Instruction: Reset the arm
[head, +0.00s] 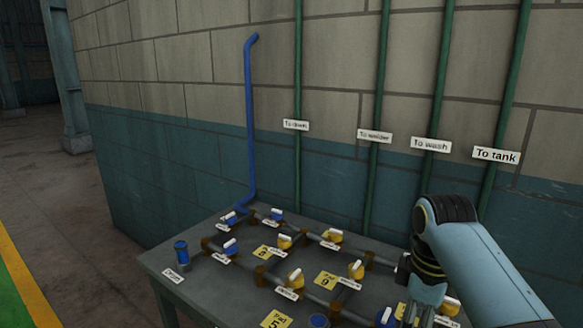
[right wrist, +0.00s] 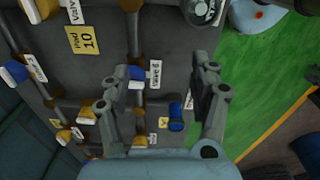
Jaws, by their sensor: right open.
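My right arm (head: 465,250) comes in from the right in the head view, bent at a dark joint, with its lower end over the right part of the table. The right gripper also shows in the right wrist view (right wrist: 165,76), its two grey fingers wide apart above the grey table top (right wrist: 95,72). Nothing is held between the fingers. A blue knob (right wrist: 177,116) shows between them, close to the right finger in the picture. My left gripper is in neither view.
The table (head: 240,300) carries a pipe grid with blue and yellow valves, such as a yellow valve (head: 295,278), and yellow pad labels (head: 328,280). A blue pipe (head: 250,120) and green pipes (head: 377,90) run up the wall behind. Open floor (head: 90,210) lies left.

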